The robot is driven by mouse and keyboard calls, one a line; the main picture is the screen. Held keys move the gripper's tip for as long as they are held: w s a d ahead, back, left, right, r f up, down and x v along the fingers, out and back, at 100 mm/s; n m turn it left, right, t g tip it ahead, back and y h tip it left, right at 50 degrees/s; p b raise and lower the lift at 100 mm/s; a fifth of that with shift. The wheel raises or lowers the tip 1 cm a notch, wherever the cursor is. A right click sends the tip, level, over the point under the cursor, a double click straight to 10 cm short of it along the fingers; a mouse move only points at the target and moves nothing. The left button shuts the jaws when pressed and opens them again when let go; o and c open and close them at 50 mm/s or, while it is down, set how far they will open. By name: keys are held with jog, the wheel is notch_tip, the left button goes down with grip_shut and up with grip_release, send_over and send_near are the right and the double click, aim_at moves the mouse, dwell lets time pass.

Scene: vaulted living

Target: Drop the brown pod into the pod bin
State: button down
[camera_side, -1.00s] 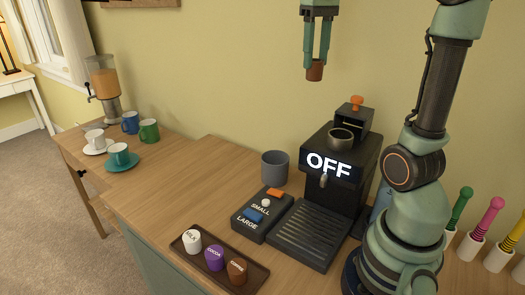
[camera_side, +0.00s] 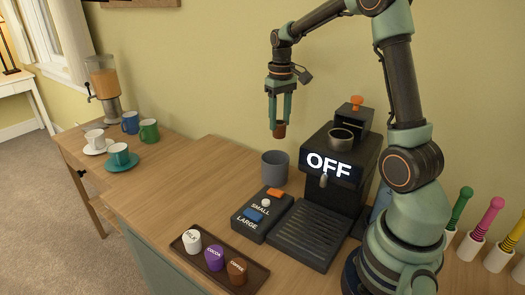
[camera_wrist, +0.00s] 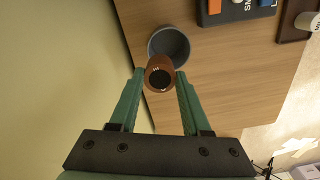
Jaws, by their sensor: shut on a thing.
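My gripper (camera_side: 279,125) is shut on a small brown pod (camera_side: 279,132) and holds it in the air above the counter. The pod hangs from the fingertips, above the grey pod bin (camera_side: 275,168) and apart from it. The bin is an open round container standing on the counter left of the coffee machine. In the wrist view the brown pod (camera_wrist: 159,78) sits between the two green fingers, and the bin (camera_wrist: 169,46) shows just beyond it, its opening partly covered by the pod.
The black coffee machine (camera_side: 345,165) reads OFF. A button box (camera_side: 262,215) stands in front of the bin. A dark tray (camera_side: 257,277) holds white, purple and brown pods. Cups (camera_side: 149,131) and a dispenser (camera_side: 104,85) stand on the left table.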

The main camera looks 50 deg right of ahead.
jog(key=shift+f, duration=1.3)
jog(key=shift+c, duration=1.4)
grip_release()
notch_tip(320, 180, up, 12)
jog(key=shift+r, duration=0.1)
